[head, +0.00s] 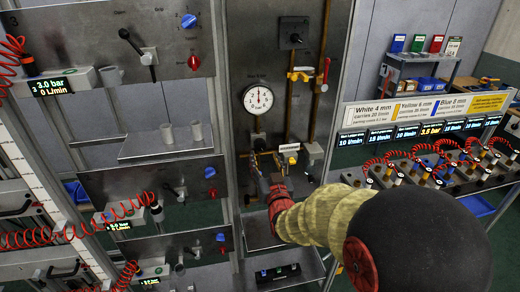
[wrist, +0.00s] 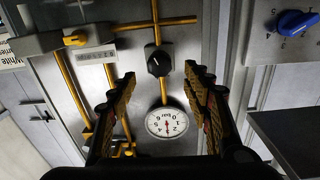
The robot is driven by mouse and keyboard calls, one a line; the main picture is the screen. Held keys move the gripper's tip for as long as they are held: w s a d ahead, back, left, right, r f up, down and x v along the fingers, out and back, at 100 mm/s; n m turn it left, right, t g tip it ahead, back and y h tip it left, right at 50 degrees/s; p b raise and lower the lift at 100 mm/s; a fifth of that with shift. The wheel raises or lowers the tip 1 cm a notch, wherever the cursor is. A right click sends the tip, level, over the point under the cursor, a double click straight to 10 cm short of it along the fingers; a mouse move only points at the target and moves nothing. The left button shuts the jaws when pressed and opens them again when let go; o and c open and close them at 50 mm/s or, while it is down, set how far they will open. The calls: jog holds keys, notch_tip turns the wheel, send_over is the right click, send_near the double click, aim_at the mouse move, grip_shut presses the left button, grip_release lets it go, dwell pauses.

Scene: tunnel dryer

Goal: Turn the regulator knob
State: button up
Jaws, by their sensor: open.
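The regulator knob (wrist: 158,62) is black and sits on a brass pipe on the grey metal panel. In the wrist view it appears between the tips of my open gripper (wrist: 160,76), with a clear gap on either side. I cannot tell how far it stands from the fingertips in depth. The round white pressure gauge (wrist: 167,122) appears upside down in the wrist view. In the head view the gauge (head: 257,99) is upright, above my gripper (head: 265,158). The knob (head: 257,139) is small and dark there, just above the fingers. My gripper holds nothing.
A blue knob (wrist: 297,23) is on a neighbouring panel. A red-handled lever (head: 325,75) hangs above right. Red coiled hoses (head: 440,150) crowd the bench at right.

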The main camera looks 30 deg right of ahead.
aim_at(261, 148)
jog(key=x, duration=0.7)
jog(key=shift+d, duration=0.1)
jog(key=shift+c, duration=0.3)
jog(key=c, duration=1.1)
